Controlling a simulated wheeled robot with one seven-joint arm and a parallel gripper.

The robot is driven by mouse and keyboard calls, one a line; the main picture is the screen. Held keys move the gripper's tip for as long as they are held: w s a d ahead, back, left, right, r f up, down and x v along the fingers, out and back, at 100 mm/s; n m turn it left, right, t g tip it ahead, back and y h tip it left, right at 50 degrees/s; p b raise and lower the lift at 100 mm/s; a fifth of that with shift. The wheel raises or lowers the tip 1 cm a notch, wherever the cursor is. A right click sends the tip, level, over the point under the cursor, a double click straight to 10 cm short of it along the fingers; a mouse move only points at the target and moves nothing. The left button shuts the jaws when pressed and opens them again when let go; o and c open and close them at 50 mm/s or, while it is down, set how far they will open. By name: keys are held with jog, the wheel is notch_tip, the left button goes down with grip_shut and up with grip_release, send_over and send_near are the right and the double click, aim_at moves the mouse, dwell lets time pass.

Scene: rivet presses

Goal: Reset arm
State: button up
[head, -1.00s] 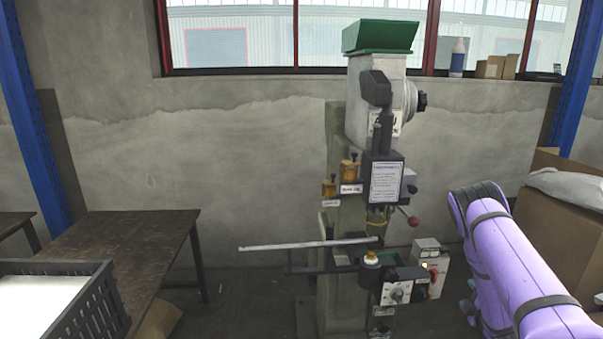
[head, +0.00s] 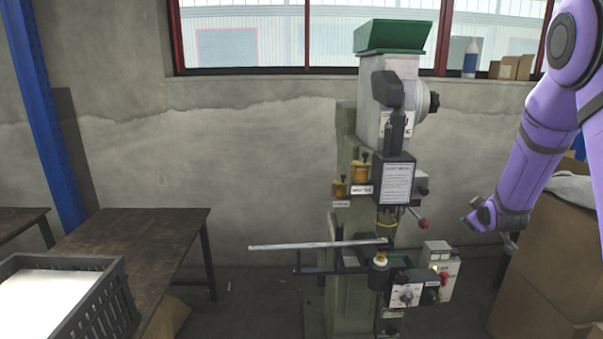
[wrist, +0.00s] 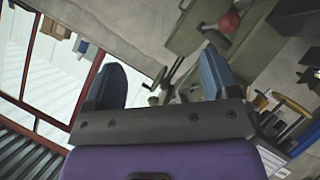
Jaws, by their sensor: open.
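My purple arm reaches in from the upper right of the head view, and my gripper (head: 496,222) hangs at its lower end, to the right of the rivet press (head: 345,190) and apart from it. In the wrist view my gripper (wrist: 160,88) shows two blue-grey fingers spread wide with nothing between them. The press is a tall green-grey machine with a green hopper (head: 391,37) on top. A long light metal strip (head: 315,245) lies level across the press at working height, its left end sticking out.
A dark table (head: 130,235) stands at the left. A black crate (head: 105,300) with a white content is at the lower left. Cardboard boxes (head: 548,262) stand at the right, close to my gripper. A control box (head: 437,268) sits beside the press.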

jog(key=s+a+r+m+g+y, duration=0.1)
jog(key=s+a+r+m+g, duration=0.1)
jog(key=s+a+r, duration=0.55)
jog(key=s+a+r+m+g+y, duration=0.15)
jog(key=s+a+r, duration=0.25)
jog(key=s+r, duration=0.55)
jog(key=s+a+r+m+g, duration=0.1)
jog(key=s+a, duration=0.3)
jog(key=s, duration=0.8)
jog(key=s+a+r+m+g+y, duration=0.1)
jog(key=s+a, duration=0.3)
jog(key=s, duration=0.9)
jog(key=shift+r+g, duration=0.25)
jog(key=shift+g, duration=0.4)
jog(key=shift+a, duration=0.1)
